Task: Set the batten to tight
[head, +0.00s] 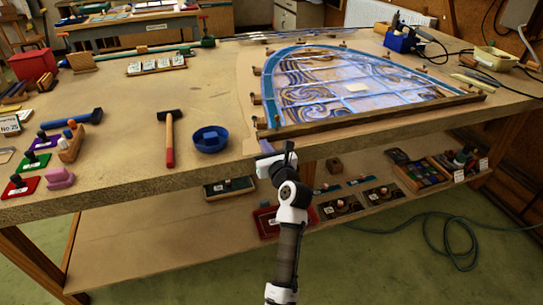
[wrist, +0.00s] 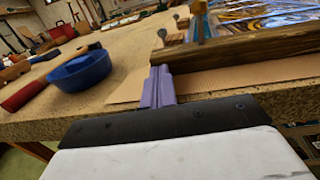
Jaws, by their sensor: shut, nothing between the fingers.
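The batten (head: 370,117) is a brown wooden strip along the front edge of the leaded panel (head: 340,80), which lies on the workbench. In the wrist view the batten's near end (wrist: 240,55) is at the upper right. My gripper (head: 266,149) is at the bench's front edge, just in front of the batten's left end. In the wrist view its fingers (wrist: 160,76) are together and empty, pointing at the bench top beside the batten's end. I cannot tell whether they touch anything.
A blue bowl (head: 210,139) and a hammer (head: 169,138) lie left of the panel. Several nails stand around the panel's rim. A blue box (head: 400,40) is at the back right. A lower shelf (head: 140,240) holds trays.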

